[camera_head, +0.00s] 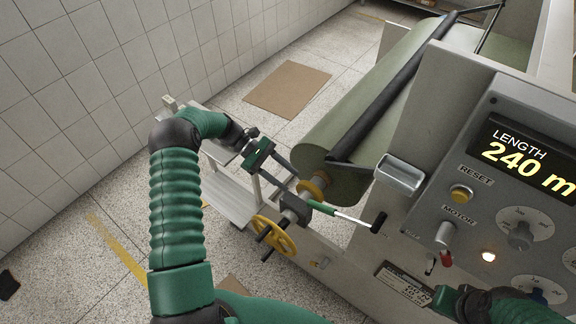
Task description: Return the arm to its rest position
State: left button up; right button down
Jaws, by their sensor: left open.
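My left arm (178,215), green and black, rises from the bottom, bends at the elbow and reaches right toward the machine. My left gripper (277,184) is open, with its fingers pointing down and right, close to the roller's end and the clamp block. I see nothing held between the fingers. A lever with a green sleeve (321,207) and a black knob sticks out just right of it.
A large grey-green roll (352,115) lies in the machine behind the gripper. A yellow handwheel (283,240) is below it. The control panel (478,190) reads "LENGTH 240 m". A brown sheet (287,89) lies on the floor. A tiled wall (75,90) bounds the left.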

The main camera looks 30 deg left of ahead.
pick_arm(q)
jog(key=s+d+r+m+t+y+b, duration=0.1)
jog(key=s+d+m+y, duration=0.3)
jog(key=s+m+y, duration=0.2)
jog(key=s+d+r+m+y+b, duration=0.1)
jog(key=s+d+m+y, duration=0.3)
jog(key=s+m, duration=0.6)
jog(key=shift+r+t+y+b, duration=0.3)
jog(key=shift+r+t+y, duration=0.1)
jog(key=shift+y, duration=0.6)
pick_arm(e)
jog(key=shift+a+f, duration=1.1)
